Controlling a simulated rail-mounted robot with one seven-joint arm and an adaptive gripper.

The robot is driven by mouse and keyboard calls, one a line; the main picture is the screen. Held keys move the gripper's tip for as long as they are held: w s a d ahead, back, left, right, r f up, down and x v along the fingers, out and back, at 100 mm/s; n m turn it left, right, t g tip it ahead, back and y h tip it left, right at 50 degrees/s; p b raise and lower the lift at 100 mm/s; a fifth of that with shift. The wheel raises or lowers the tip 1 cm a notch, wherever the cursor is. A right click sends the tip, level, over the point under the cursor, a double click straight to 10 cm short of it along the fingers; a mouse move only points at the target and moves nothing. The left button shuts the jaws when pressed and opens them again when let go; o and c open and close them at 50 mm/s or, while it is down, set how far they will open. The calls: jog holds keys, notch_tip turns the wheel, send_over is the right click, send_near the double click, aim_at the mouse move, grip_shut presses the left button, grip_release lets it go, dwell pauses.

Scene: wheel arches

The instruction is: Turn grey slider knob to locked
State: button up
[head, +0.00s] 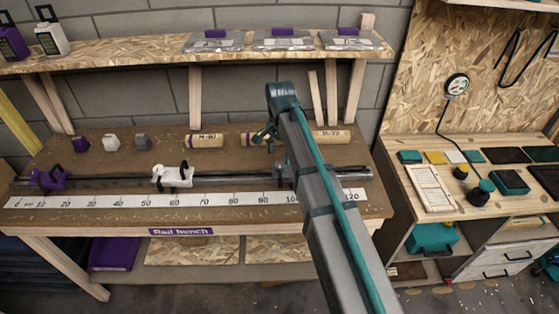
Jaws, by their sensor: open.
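The grey slider (283,171) sits on the dark rail (230,178) towards the right, near the 100 mark of the scale. My arm partly covers it, and its knob position is too small and hidden to read. The white slider (173,177) is on the rail near the middle, and the purple slider (48,180) is near the left end. My gripper (264,137) is above and slightly left of the grey slider, apart from it as far as I can see. It is open and appears empty.
Purple, white and grey blocks (142,142) stand behind the rail. Labelled wooden rolls (204,140) lie at the back, one beside my gripper. A shelf (120,57) with bagged items (283,39) overhangs the bench. A side bench (400,185) stands at the right.

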aim_at(280, 164)
jog(key=shift+f+p, duration=0.45)
jog(key=shift+f, duration=1.8)
jog(key=shift+c, duration=0.2)
jog(key=c, duration=1.1)
jog(key=n, duration=0.4)
jog(key=shift+n, duration=2)
